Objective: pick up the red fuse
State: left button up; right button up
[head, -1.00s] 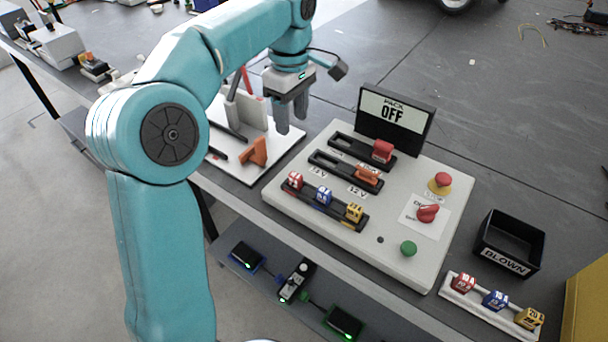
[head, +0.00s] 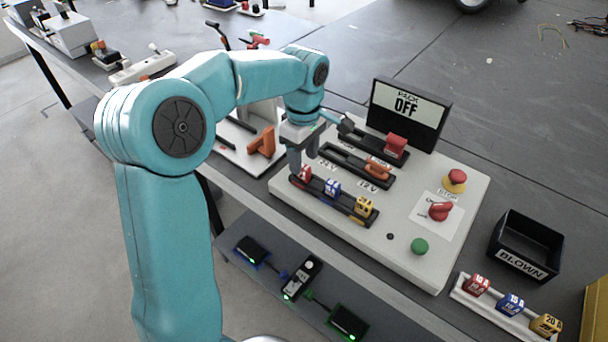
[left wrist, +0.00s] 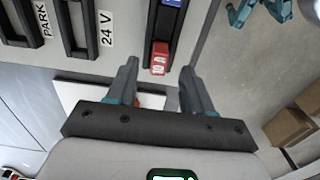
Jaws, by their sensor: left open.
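A red fuse (head: 305,174) sits at the left end of the black fuse strip (head: 346,205) on the light control panel (head: 400,255). Blue (head: 332,188) and yellow (head: 363,207) fuses sit in the same strip. My left gripper (head: 296,168) is low over the strip's left end and partly hides the red fuse. In the left wrist view the red fuse (left wrist: 160,62) appears between the open fingertips of my left gripper (left wrist: 160,66), with gaps on both sides. Another red fuse (head: 477,285) sits in a white rack (head: 500,310) at the lower right. My right gripper is not in view.
Two black slots with a red handle (head: 396,146) and an orange handle (head: 378,170) lie behind the strip. The OFF display (head: 407,110) stands at the back. A red stop button (head: 456,178), red knob (head: 441,210) and green button (head: 419,246) are to the right, beside a black BLOWN bin (head: 525,245).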

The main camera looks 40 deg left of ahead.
aim_at(304, 166)
pick_arm(q)
notch_tip(304, 166, down, 2)
jog(key=shift+f, duration=0.1)
jog(key=shift+c, duration=0.3)
grip_shut()
notch_tip(304, 166, up, 20)
jog(key=p, duration=0.4)
jog(key=shift+p, duration=0.3)
